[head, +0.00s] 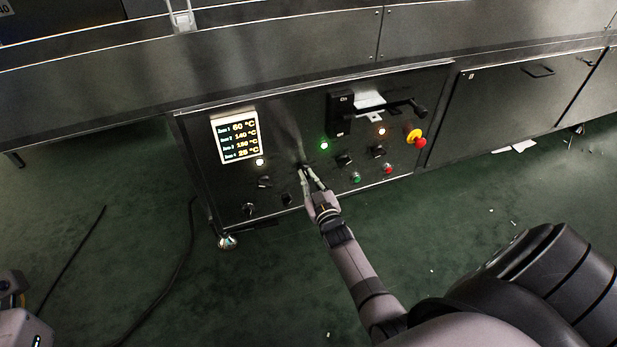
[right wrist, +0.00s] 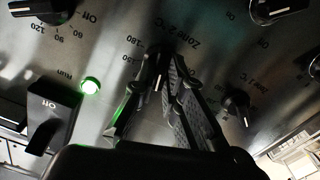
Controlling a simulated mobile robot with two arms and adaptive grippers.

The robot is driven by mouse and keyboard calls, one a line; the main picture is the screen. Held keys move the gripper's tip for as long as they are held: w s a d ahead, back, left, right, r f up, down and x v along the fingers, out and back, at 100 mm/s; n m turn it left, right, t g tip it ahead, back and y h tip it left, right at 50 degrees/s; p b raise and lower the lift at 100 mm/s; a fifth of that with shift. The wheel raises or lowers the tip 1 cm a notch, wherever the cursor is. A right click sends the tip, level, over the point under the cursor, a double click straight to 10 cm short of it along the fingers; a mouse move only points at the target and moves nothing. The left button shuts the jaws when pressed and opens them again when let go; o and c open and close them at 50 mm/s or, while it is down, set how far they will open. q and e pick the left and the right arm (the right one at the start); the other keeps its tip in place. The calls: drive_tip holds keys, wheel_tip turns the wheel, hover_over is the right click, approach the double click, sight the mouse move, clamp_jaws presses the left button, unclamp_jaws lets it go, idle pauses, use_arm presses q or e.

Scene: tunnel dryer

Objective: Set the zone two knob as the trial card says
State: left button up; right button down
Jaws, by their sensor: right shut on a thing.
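My right gripper (head: 304,169) reaches the control panel (head: 285,130) from below in the head view. In the right wrist view its two fingers (right wrist: 159,75) are closed around the dark zone two knob (right wrist: 157,60). The label "Zone 2 °C" and part of a scale with 180 show upside down beside it. A short white mark shows on the knob, but its exact setting is hard to read. The lit display (head: 236,138) lists 60, 140, about 130 and 25 °C. I cannot make out a trial card. A grey part of my left arm shows at the lower left, without fingers.
Other dark knobs, such as the zone 1 knob (right wrist: 237,100), sit close around. A green run lamp (right wrist: 90,86) is lit beside a dark switch (right wrist: 50,115). A red and yellow emergency stop (head: 416,138) and a black handle (head: 405,106) stick out farther right.

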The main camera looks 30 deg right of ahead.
drive_tip(key=shift+n, duration=0.4)
drive_tip(key=c, duration=1.7)
unclamp_jaws()
drive_tip(key=shift+o, duration=0.2)
drive_tip(key=v, duration=1.2)
